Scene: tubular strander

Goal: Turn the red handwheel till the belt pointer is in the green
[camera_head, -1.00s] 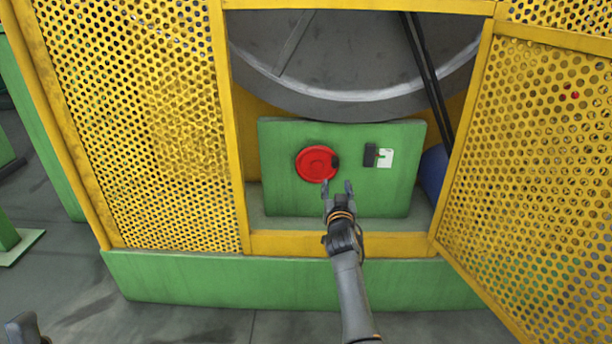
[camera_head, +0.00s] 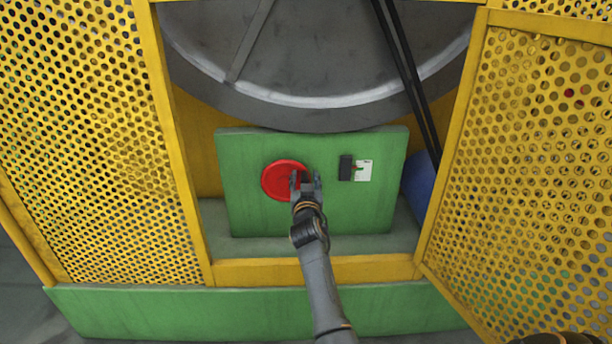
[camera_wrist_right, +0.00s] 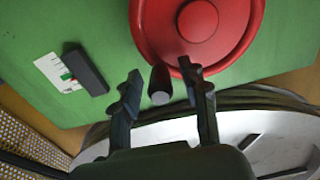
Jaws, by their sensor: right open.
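The red handwheel (camera_head: 277,181) is mounted on a green panel (camera_head: 245,215) inside the open yellow guard. It also shows in the right wrist view (camera_wrist_right: 230,45), with its dark crank knob (camera_wrist_right: 160,84) sticking out towards the camera. My right gripper (camera_head: 307,182) is in front of the wheel's right side. In the wrist view its open fingers (camera_wrist_right: 160,82) stand on either side of the knob, with gaps visible. The belt gauge (camera_head: 363,171) is a white plate beside a dark block (camera_head: 346,167); in the wrist view the plate (camera_wrist_right: 52,72) shows a small green patch and a tiny red part. The exact pointer reading is unclear.
A large grey wheel (camera_head: 310,70) with black belts (camera_head: 408,80) is above the panel. A yellow mesh door (camera_head: 530,160) stands open at the right, and a yellow mesh panel (camera_head: 90,150) is at the left. A blue part (camera_head: 418,185) sits right of the panel.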

